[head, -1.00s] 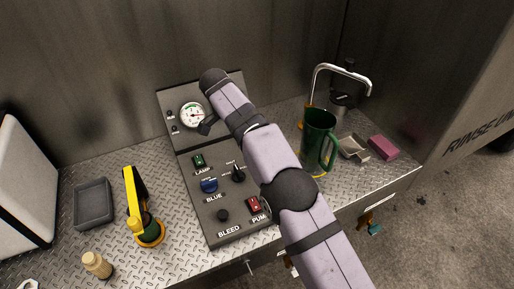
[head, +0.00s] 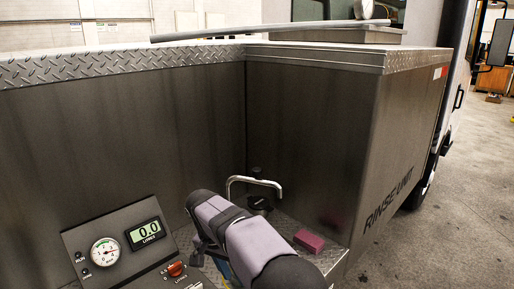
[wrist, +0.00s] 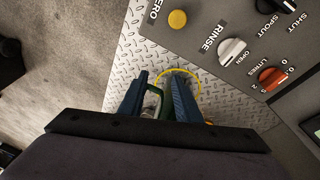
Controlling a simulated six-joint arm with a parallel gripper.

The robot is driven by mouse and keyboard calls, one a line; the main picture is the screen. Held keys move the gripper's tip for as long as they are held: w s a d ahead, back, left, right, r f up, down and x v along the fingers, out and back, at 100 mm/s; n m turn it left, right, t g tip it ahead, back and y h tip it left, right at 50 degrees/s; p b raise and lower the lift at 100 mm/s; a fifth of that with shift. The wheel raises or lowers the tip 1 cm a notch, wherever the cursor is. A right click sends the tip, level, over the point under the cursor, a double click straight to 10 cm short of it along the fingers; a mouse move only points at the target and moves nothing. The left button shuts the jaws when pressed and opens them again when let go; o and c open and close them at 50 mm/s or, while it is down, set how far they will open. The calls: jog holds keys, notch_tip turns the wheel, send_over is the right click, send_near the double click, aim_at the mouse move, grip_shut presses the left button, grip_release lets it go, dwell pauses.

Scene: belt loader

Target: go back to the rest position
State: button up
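In the wrist view the two blue fingers of my gripper (wrist: 157,78) stand apart, pointing at the diamond-plate deck. A piece of green (wrist: 158,92), which looks like part of the green jug, shows in the gap between them; most of it is hidden by the fingers and gripper body. I see no finger clearly closed on it. A yellow ring (wrist: 194,72) lies on the deck just beyond the right finger. In the head view my arm hides the jug, and only a bit of a blue finger (head: 222,268) shows below the wrist.
The control panel (wrist: 205,22) with knobs lies close beyond the fingers. In the head view a gauge panel (head: 122,228) reads 0.0, a bent metal spout (head: 252,180) stands behind my arm, and a pink block (head: 309,241) lies right. Steel walls close the back and right.

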jog(key=s+d+n, duration=0.2)
jog(key=s+d, duration=0.3)
jog(key=d, duration=0.4)
jog(key=s+d+f+n, duration=0.1)
jog(key=s+d+f, duration=0.1)
jog(key=s+d, duration=0.2)
jog(key=s+d+f+n+g+y, duration=0.1)
jog(key=s+d, duration=0.3)
jog(key=s, duration=0.5)
jog(key=s+d+f+n+y, duration=0.1)
jog(key=s+d+f, duration=0.3)
jog(key=s, duration=0.2)
jog(key=shift+s+d, duration=0.25)
jog(key=shift+s, duration=0.1)
